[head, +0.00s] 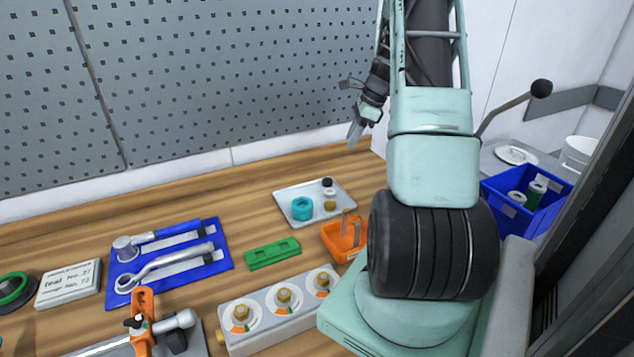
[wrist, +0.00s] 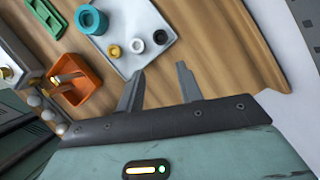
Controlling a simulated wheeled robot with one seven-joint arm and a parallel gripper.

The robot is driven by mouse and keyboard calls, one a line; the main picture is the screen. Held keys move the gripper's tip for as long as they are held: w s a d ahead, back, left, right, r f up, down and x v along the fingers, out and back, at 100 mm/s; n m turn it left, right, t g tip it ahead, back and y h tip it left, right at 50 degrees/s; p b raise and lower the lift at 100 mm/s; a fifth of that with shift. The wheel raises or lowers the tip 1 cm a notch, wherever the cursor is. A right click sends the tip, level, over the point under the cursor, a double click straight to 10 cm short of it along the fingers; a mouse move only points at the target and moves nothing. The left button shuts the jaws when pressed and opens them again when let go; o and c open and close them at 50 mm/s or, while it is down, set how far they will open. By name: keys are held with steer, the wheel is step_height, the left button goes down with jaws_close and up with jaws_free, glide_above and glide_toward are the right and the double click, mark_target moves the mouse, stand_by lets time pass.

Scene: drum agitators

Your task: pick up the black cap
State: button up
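The small black cap (head: 327,182) lies on a light grey tray (head: 291,196) on the wooden bench, near the tray's far edge. It also shows in the wrist view (wrist: 160,37), just beyond the fingertips. In the head view my gripper (head: 355,133) hangs above the bench, up and to the right of the tray, not touching the cap.
A green block (head: 272,254) and a blue tool mat (head: 122,271) lie to the left. A grey block with gold knobs (head: 262,321) is nearer. A pegboard wall (head: 220,80) rises behind the bench.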

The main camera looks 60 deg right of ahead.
steer(key=p, duration=0.3)
glide_above(329, 180)
steer(key=s+d, duration=0.1)
steer(key=s, duration=0.1)
steer(key=f, duration=0.9)
steer(key=shift+s+d, duration=0.15)
steer(key=shift+d, duration=0.05)
steer(key=shift+p+x, duration=1.05)
steer(key=shift+x, duration=1.65)
steer(key=c, duration=0.6)
